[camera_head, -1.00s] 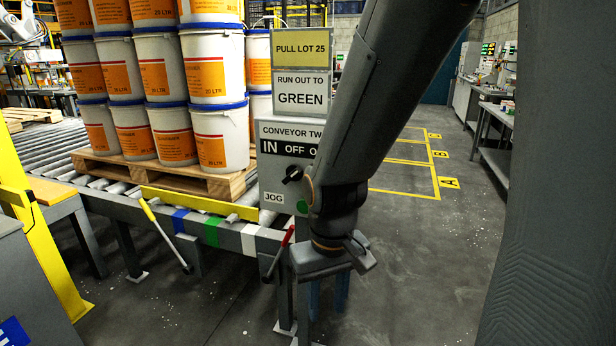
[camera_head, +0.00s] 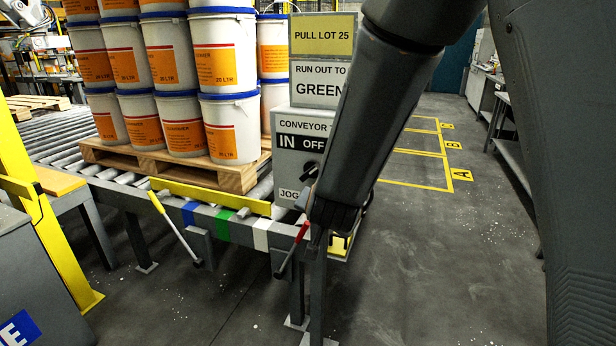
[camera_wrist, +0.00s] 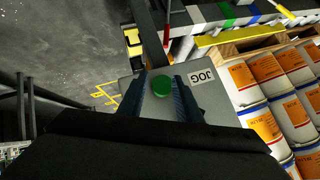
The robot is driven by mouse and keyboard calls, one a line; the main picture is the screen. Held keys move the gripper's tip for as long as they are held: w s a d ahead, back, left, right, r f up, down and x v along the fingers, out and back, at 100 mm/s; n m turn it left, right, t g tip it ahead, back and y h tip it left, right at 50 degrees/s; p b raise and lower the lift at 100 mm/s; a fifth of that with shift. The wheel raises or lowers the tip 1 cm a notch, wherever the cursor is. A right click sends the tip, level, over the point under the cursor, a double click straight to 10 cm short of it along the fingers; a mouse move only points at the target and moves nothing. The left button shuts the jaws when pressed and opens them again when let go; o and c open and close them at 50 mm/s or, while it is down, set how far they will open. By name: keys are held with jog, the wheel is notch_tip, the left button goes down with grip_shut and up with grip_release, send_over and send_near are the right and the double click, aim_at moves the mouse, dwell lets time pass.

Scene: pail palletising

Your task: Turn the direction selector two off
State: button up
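The grey control box (camera_head: 285,165) marked "CONVEYOR T…" stands at the conveyor's near end in the head view, with an "IN OFF O…" label (camera_head: 301,143). A dark selector knob (camera_head: 309,170) shows below that label, partly covered by my arm; its exact pointing is unclear. In the wrist view my gripper (camera_wrist: 161,96) is open and empty, fingers apart on either side of a green button (camera_wrist: 162,86) on the box's face. A "JOG" label (camera_wrist: 202,76) lies beside it. The selector is not visible there.
White pails (camera_head: 220,128) stand stacked on a wooden pallet (camera_head: 235,178) on the rollers, left of the box. Open floor with yellow markings (camera_head: 420,186) lies to the right.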

aim_at(308, 175)
jog(key=w+a+r+m+t+h, duration=0.1)
jog(key=a+r+m+t+h, duration=0.5)
jog(key=r+m+t+h, duration=0.1)
jog(key=p+x, duration=0.1)
jog(key=x, duration=0.2)
jog(key=p+x, duration=0.1)
jog(key=x, duration=0.3)
jog(key=shift+w+a+f, duration=0.1)
jog(key=shift+w+a, duration=0.05)
jog(key=shift+w, duration=0.1)
grip_shut()
